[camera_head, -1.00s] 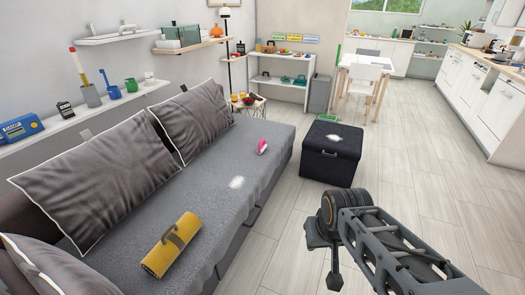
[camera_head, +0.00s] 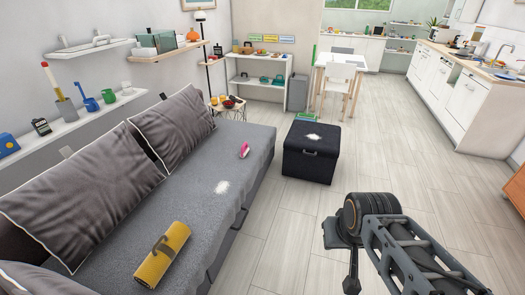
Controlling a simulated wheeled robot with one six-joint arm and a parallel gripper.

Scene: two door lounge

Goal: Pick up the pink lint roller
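The pink lint roller (camera_head: 244,149) looks like a small pink thing with a pale part. It lies on the far part of the grey sofa seat (camera_head: 205,215), near its front edge. It is too small to make out in detail. My arm reaches in from the lower right over the floor. Its dark end (camera_head: 352,272) hangs down near the bottom edge, well to the right of the sofa and apart from the lint roller. The fingers cannot be made out clearly.
A yellow rolled item (camera_head: 162,253) lies on the near seat, and a white patch (camera_head: 222,187) marks the middle. Grey cushions (camera_head: 172,130) line the back. A black storage ottoman (camera_head: 310,152) stands beyond the sofa's far right. The floor (camera_head: 285,235) between sofa and arm is clear.

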